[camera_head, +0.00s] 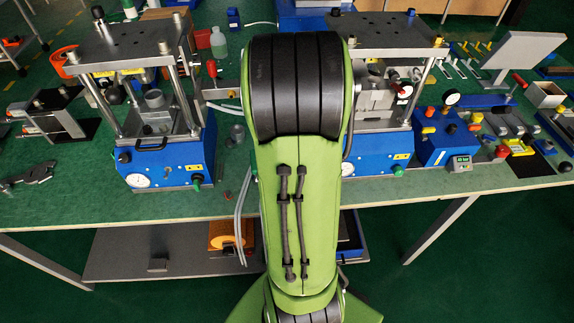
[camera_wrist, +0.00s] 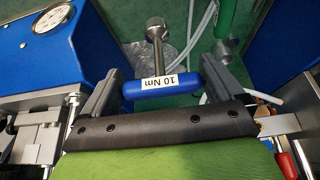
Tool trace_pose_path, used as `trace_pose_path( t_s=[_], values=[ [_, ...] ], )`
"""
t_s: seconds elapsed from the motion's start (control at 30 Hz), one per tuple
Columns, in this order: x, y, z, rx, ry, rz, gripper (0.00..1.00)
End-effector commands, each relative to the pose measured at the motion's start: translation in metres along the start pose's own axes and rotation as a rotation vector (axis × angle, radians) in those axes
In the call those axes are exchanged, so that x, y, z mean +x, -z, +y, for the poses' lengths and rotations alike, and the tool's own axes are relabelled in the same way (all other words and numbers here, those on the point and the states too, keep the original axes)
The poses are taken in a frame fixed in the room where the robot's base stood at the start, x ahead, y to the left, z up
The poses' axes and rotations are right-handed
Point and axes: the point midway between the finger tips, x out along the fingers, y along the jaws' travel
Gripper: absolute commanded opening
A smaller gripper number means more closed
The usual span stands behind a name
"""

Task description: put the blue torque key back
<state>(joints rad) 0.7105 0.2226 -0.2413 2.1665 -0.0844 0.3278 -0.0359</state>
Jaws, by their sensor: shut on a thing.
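The blue torque key (camera_wrist: 133,91) has a blue cross handle with a white "10 Nm" label and a steel shaft ending in a round socket head (camera_wrist: 155,22). In the wrist view my gripper (camera_wrist: 160,82) is shut on the handle, one grey finger at each end. The shaft points away from the gripper, toward the top of the picture. A shiny grey surface shows behind the shaft; I cannot tell whether they touch. In the head view my green arm hides the gripper and key. I cannot make out the key's storage place.
A blue-based press (camera_head: 165,160) stands left of my arm and another press (camera_head: 385,140) right of it. In the wrist view a blue housing with a gauge (camera_wrist: 52,17) is at left, and grey hoses (camera_wrist: 203,32) and a green cylinder (camera_wrist: 225,18) are close by. A blue control box (camera_head: 440,135) stands further right.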

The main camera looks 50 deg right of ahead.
Motion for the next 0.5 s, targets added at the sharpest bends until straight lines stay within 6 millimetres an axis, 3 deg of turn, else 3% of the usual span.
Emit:
trace_pose_path(
  t_s=[0.2,0.5],
  values=[
    [0.048,-0.023,-0.001,0.0,0.001,-0.006,0.63],
    [0.089,-0.042,-0.001,0.0,0.0,-0.005,0.63]
  ],
)
